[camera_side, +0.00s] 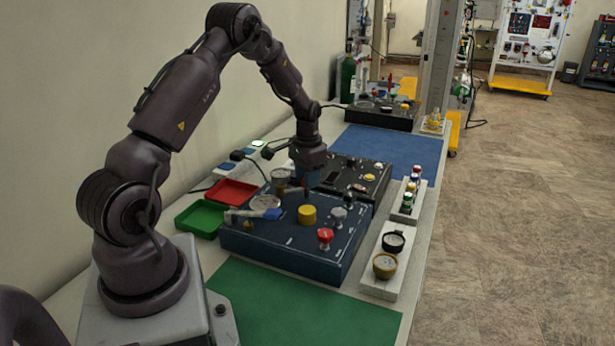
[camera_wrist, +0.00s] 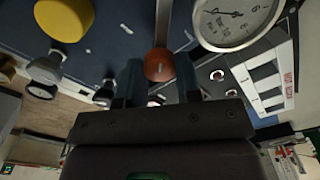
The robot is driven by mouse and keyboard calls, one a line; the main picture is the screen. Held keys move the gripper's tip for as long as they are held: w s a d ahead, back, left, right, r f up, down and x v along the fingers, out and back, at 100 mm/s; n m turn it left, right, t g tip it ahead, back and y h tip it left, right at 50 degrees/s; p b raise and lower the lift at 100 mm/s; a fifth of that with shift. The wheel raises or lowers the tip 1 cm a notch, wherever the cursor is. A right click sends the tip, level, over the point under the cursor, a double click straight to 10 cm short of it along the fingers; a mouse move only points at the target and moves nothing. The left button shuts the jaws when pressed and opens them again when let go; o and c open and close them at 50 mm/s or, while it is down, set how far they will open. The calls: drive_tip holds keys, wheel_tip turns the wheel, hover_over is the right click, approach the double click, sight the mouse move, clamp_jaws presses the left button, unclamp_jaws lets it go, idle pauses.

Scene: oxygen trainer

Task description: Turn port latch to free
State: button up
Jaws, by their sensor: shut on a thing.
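My gripper (camera_side: 306,190) points down over the back part of the dark blue panel (camera_side: 286,250), behind the yellow knob (camera_side: 307,215). In the wrist view my gripper (camera_wrist: 159,82) has its two dark blue fingers on either side of an orange-red round part (camera_wrist: 159,65), and is shut on it. In the side view that part is hidden behind the fingers. No label on it is readable, so I cannot tell its turned position or confirm that it is the port latch.
A pressure gauge (camera_wrist: 236,18) is close on the right in the wrist view. The panel also carries a red knob (camera_side: 325,235) and a grey knob (camera_side: 338,214). Red (camera_side: 231,192) and green (camera_side: 200,219) trays lie left. The green mat (camera_side: 300,305) is clear.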

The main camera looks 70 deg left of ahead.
drive_tip(key=n, duration=0.4)
drive_tip(key=shift+n, duration=1.9)
drive_tip(key=o, duration=0.9)
wheel_tip(320, 180, up, 13)
